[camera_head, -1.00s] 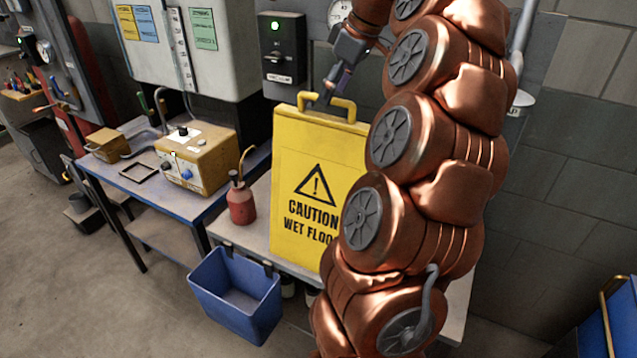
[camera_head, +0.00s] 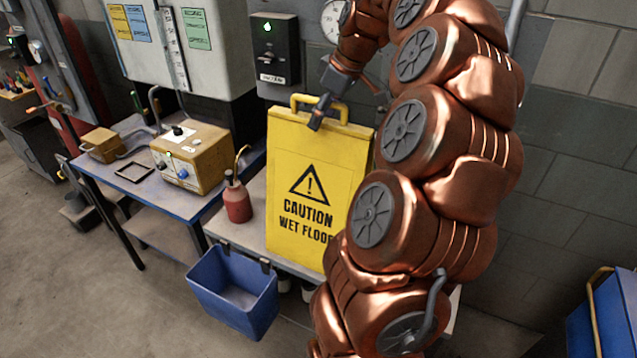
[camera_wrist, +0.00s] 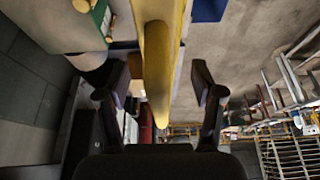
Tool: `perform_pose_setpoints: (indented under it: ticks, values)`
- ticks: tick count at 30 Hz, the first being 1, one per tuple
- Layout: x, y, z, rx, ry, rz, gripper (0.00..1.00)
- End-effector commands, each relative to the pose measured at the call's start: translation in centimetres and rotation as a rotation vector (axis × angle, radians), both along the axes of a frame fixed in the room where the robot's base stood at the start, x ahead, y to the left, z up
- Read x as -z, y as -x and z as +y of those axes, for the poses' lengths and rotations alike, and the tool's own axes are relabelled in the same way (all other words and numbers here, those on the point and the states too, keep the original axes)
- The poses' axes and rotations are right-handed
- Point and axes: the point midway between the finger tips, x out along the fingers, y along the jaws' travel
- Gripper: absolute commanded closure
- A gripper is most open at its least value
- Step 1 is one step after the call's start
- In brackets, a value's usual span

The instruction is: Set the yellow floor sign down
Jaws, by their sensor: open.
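The yellow floor sign (camera_head: 300,165) stands upright on the light bench top, its caution face toward the head camera. My arm hides part of its right side. Its yellow loop handle (camera_head: 345,113) is at the top. My gripper (camera_head: 320,112) is at this handle, with one dark finger showing in front of the sign's top edge. In the wrist view my gripper (camera_wrist: 158,85) has its fingers spread wide, one on each side of the yellow sign (camera_wrist: 154,60). Gaps show between the fingers and the yellow.
A red bottle (camera_head: 237,200) stands on the bench just left of the sign. A blue bin (camera_head: 235,295) hangs at the bench's front. A yellow device (camera_head: 192,158) sits on the blue table to the left. A wall box (camera_head: 277,50) is behind the sign.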

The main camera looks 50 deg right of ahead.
Motion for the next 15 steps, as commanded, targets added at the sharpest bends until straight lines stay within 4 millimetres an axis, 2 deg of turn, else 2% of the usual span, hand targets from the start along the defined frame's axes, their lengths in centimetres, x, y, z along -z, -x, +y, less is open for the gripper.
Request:
perform_pose_setpoints:
  ticks: [6,15]
  values:
    - [1.5,-0.6,0.2,-0.001,-0.001,0.002,0.33]
    - [1.8,-0.7,0.2,0.000,0.001,0.000,0.33]
